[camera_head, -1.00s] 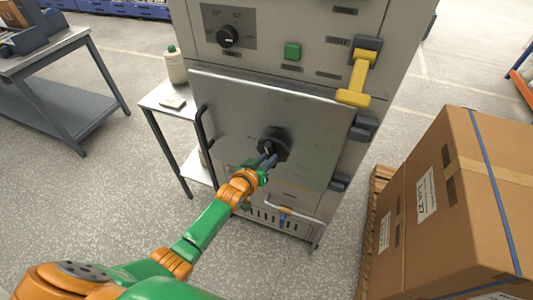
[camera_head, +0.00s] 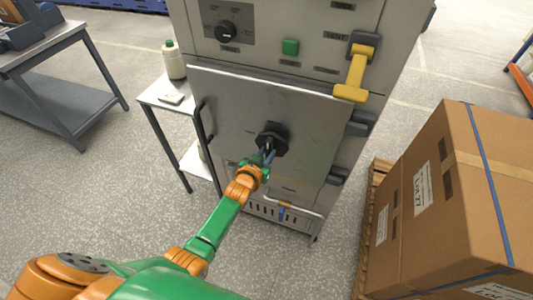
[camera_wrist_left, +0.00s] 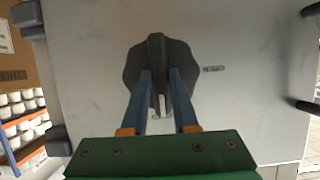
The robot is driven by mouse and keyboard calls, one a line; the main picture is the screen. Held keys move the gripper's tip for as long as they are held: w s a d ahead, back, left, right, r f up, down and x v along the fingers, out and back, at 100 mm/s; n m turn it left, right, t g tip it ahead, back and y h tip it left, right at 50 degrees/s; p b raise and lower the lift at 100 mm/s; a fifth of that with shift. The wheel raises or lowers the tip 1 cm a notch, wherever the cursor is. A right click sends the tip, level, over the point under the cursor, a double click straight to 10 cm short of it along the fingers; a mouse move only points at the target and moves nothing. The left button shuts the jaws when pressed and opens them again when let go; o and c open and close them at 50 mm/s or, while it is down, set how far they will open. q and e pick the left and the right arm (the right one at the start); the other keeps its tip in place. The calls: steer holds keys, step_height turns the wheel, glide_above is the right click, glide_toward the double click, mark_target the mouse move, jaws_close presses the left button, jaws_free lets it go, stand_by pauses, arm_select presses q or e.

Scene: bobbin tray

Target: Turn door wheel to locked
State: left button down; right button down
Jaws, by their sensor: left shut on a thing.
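The door wheel (camera_head: 272,138) is a dark lobed knob with a raised grip bar, on the middle of the grey metal door (camera_head: 235,105). In the left wrist view the wheel (camera_wrist_left: 184,62) shows at the centre, its bar close to upright in that picture. A small label, too small to read surely, sits on the door beside it. My left gripper (camera_head: 268,155) reaches the wheel from the front. In the left wrist view the blue fingers of my left gripper (camera_wrist_left: 160,85) are shut on the wheel's bar, one on each side. My right gripper is not in view.
A yellow-handled lever (camera_head: 357,75) and a green button (camera_head: 290,47) are above the door. A black handle (camera_head: 203,130) is at its left edge. A large cardboard box (camera_head: 455,200) stands to the right. A side table (camera_head: 165,100) with a bottle (camera_head: 173,60) stands left.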

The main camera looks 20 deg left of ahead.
arm_select(q)
steer(key=c, duration=0.7)
jaws_free()
steer(key=p+v, duration=0.1)
steer(key=v, duration=0.6)
steer(key=shift+p, duration=0.35)
steer(key=s+f+m+g+b, duration=0.1)
steer(key=s+f+g, duration=0.3)
steer(key=s+f, duration=0.65)
steer(key=s+f+g+b, duration=0.1)
steer(key=s+f+g, duration=0.2)
steer(key=s+f, duration=0.75)
steer(key=s+f+g, duration=0.2)
steer(key=s+f, duration=0.1)
steer(key=s, duration=0.2)
steer(key=s+a+f+g, duration=0.1)
steer(key=s+f, duration=0.2)
steer(key=s, duration=0.3)
steer(key=s+a+f+g, duration=0.1)
steer(key=s+f+g, duration=0.1)
steer(key=s+f, duration=0.2)
steer(key=shift+s+a+m+g, duration=0.2)
steer(key=shift+s+m+g, duration=0.15)
steer(key=shift+s, duration=0.6)
